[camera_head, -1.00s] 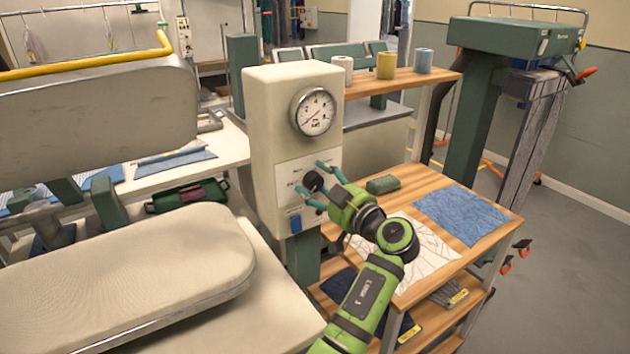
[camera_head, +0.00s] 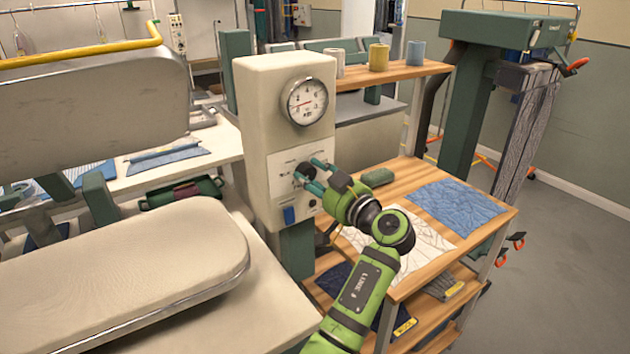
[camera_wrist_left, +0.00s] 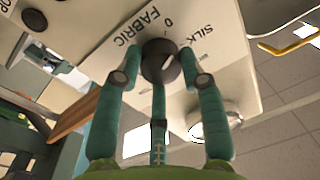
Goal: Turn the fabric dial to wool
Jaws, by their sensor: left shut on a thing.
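The fabric dial (camera_head: 306,171) is a dark round knob on the front panel of the cream control box (camera_head: 258,110). My left gripper (camera_head: 311,170) has its teal fingers on either side of it and is shut on it. In the left wrist view, the dial (camera_wrist_left: 160,66) sits between the fingertips, with the words FABRIC and SILK and a 0 printed around it. My right gripper is not in view.
A round pressure gauge (camera_head: 306,101) is above the dial and a blue switch (camera_head: 289,215) below. A wooden table (camera_head: 440,252) with blue cloth (camera_head: 457,205) stands to the right. A padded pressing board (camera_head: 120,262) is at the left.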

